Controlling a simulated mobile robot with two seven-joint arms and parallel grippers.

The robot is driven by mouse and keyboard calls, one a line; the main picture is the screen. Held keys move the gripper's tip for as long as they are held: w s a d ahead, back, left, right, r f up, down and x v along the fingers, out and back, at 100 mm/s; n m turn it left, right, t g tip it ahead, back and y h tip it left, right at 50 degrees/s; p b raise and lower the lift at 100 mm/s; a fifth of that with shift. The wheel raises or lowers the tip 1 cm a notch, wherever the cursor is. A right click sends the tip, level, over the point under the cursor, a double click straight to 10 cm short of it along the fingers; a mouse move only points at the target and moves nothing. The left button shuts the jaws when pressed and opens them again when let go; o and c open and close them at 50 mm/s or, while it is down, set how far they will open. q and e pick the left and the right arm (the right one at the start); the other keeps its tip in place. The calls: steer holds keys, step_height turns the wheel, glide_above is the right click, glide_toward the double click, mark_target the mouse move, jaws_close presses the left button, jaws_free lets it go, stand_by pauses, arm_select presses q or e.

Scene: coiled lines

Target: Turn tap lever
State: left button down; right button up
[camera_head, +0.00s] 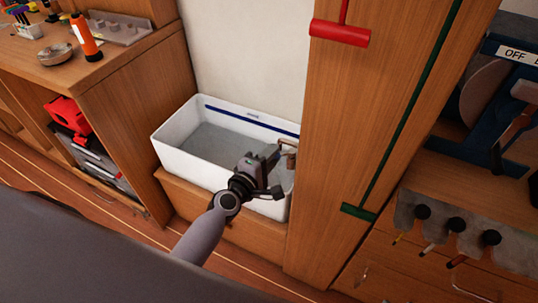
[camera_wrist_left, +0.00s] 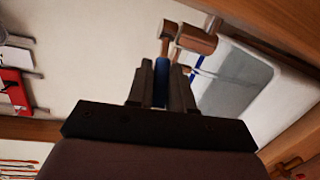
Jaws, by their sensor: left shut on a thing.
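The tap (camera_head: 288,146) is a bronze-brown fitting at the right end of a white sink (camera_head: 182,164). It also shows in the left wrist view (camera_wrist_left: 196,40). A blue tap lever (camera_wrist_left: 161,82) stands between the fingers of my left gripper (camera_wrist_left: 161,76), with a brown piece at its far end. In the head view my left gripper (camera_head: 271,156) is over the right part of the sink, beside the tap, and hides the lever. It is shut on the lever. My right gripper is in neither view.
A tall wooden panel (camera_head: 335,120) stands close to the right of the sink, with a red handle (camera_head: 340,33) and a green bar (camera_head: 358,212). A wooden cabinet (camera_head: 135,100) with an orange bottle (camera_head: 85,37) is to the left. The sink basin's left part is clear.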

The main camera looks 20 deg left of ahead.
arm_select(q)
steer(key=c, duration=1.1)
jaws_free()
steer(key=shift+s, duration=0.15)
steer(key=v, duration=0.7)
steer(key=shift+a, duration=0.1)
